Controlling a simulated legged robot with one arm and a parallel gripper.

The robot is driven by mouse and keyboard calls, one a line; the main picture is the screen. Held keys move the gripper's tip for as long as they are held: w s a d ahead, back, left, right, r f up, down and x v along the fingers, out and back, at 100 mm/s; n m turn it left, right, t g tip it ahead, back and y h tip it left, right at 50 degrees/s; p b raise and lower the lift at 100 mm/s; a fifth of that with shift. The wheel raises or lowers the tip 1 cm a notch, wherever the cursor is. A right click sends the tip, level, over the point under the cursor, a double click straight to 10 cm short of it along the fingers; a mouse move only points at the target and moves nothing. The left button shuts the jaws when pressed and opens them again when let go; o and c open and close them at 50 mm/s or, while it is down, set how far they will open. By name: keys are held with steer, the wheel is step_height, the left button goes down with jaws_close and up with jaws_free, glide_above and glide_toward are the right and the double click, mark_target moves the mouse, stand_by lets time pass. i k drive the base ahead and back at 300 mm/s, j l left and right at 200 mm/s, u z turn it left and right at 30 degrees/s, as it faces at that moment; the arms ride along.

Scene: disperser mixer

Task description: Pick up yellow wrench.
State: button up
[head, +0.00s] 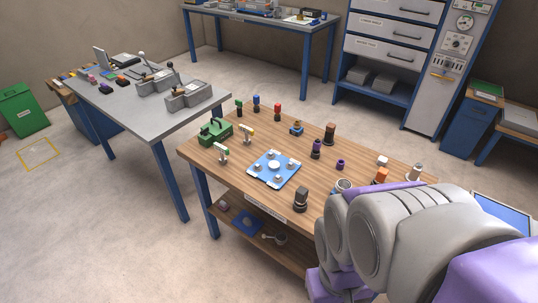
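I cannot clearly make out a yellow wrench in the head view. A small upright piece with a pale yellow top (247,129) stands near the back left of the wooden table (225,183). A similar pale piece with green (222,152) stands nearer the left edge. Both are too small to tell what they are. A whitish tool-like thing (275,238) lies on the table's lower shelf. My arm's grey and purple links fill the lower right and hide the table's right front part. My gripper is not in view.
A green device (215,132), a blue plate (274,169) and several small coloured parts stand on the wooden table. A grey table with metal blocks (203,96) is at the left. A drawer cabinet (388,50) stands behind. Floor (100,210) at front left is clear.

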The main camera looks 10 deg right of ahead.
mark_target(247, 130)
steer(key=i+j+z, duration=0.15)
steer(key=i+j, duration=0.15)
steer(key=i+j+z, duration=0.1)
steer(key=i+j, duration=0.2)
steer(key=j, duration=0.2)
steer(key=i+j+z, duration=0.15)
steer(key=j, duration=0.25)
steer(key=i+j+z, duration=0.1)
steer(key=i+j, duration=0.25)
steer(key=j, duration=0.15)
steer(key=i+j+z, duration=0.15)
steer(key=j, duration=0.3)
steer(key=i+j+z, duration=0.15)
steer(key=j, duration=0.35)
steer(key=i+j+z, duration=0.1)
steer(key=i+j, duration=0.2)
steer(key=j, duration=0.25)
steer(key=i+j+z, duration=0.15)
steer(key=j, duration=0.4)
